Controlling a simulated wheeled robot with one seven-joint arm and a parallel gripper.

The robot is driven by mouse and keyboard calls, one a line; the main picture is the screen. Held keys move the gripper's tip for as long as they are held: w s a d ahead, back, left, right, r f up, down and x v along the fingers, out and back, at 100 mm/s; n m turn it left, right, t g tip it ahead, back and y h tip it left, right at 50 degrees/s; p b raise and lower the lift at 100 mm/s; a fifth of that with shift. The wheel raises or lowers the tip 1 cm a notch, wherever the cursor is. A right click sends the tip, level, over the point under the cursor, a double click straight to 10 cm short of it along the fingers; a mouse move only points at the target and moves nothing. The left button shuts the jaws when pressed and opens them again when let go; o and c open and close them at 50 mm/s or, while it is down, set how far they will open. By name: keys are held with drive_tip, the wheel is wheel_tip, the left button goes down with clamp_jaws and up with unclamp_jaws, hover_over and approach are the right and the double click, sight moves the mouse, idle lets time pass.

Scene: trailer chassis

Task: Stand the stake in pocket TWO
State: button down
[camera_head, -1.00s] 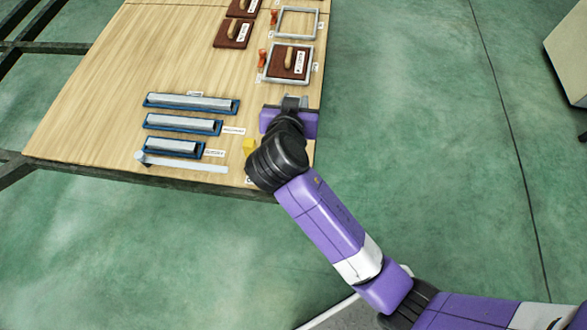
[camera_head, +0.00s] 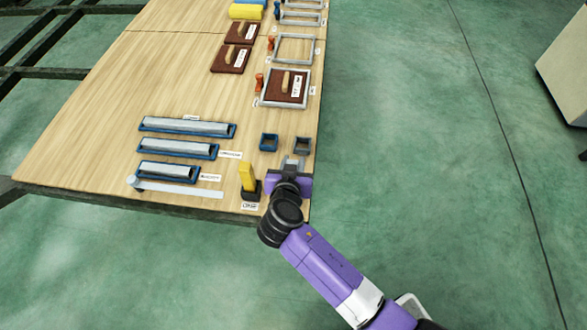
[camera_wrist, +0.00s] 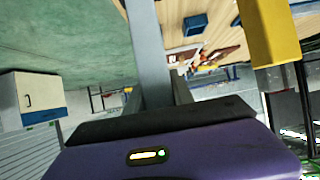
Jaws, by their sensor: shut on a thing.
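My gripper (camera_head: 291,163) is at the deck's front right corner. It is shut on a light grey piece, seemingly the stake; this shows as a grey bar (camera_wrist: 150,50) rising from the gripper in the wrist view. Its far end is out of frame there. A yellow post (camera_head: 247,177) stands in a dark base just left of my gripper; it also shows in the wrist view (camera_wrist: 272,35). The blue one looks empty. I cannot read which pocket is TWO.
Several blue trays with grey bars (camera_head: 178,150) and a flat light strip (camera_head: 178,188) lie left on the wooden deck (camera_head: 100,140). Grey frames (camera_head: 293,48) and brown boards with handles (camera_head: 232,58) are farther back. Green floor right of the deck is clear; a cabinet (camera_head: 565,65) stands far right.

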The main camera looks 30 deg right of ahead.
drive_tip(key=shift+f, duration=1.4)
drive_tip(key=shift+f+b, duration=0.1)
drive_tip(key=shift+b, duration=0.25)
drive_tip(key=c, duration=1.1)
unclamp_jaws()
drive_tip(key=p+v, duration=0.2)
drive_tip(key=v, duration=1)
drive_tip(key=shift+s, duration=0.1)
